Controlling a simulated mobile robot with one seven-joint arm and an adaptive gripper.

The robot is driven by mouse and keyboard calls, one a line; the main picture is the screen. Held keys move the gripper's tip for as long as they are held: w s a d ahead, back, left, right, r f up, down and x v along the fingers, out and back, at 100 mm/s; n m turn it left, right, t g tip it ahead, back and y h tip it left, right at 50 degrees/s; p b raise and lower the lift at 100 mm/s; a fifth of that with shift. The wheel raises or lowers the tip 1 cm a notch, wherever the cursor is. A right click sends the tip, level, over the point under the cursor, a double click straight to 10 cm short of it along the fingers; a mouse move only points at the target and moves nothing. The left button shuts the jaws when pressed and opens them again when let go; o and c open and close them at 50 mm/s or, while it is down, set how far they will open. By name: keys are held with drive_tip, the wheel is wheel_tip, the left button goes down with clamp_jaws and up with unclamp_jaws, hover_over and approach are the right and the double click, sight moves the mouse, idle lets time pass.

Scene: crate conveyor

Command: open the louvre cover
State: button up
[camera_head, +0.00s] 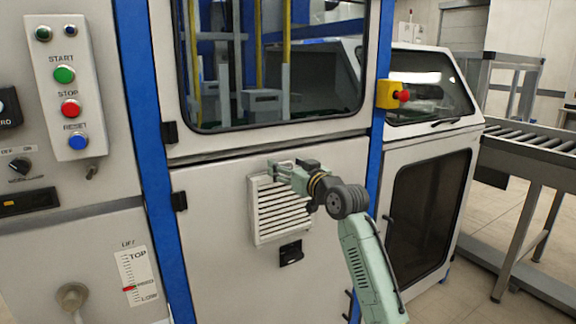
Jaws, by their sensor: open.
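The louvre cover (279,215) is a pale square panel with dark horizontal slats, set on the light grey lower panel of the machine. It looks shut, or nearly so. My gripper (272,166) is at the cover's upper edge, near its top left to middle, with my arm coming in from the lower right. The jaws are open, with nothing seen between them. I cannot tell whether a finger touches the cover's edge. My gripper and wrist hide the cover's upper right part.
A black latch handle (291,253) sits just below the cover. A control box (68,88) with buttons is at the left. A yellow box with a red emergency button (402,95) sticks out at the right. A roller conveyor (535,145) stands further right.

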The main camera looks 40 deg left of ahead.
drive_tip(key=shift+c, duration=0.4)
drive_tip(key=shift+d, duration=0.1)
drive_tip(key=c, duration=1.3)
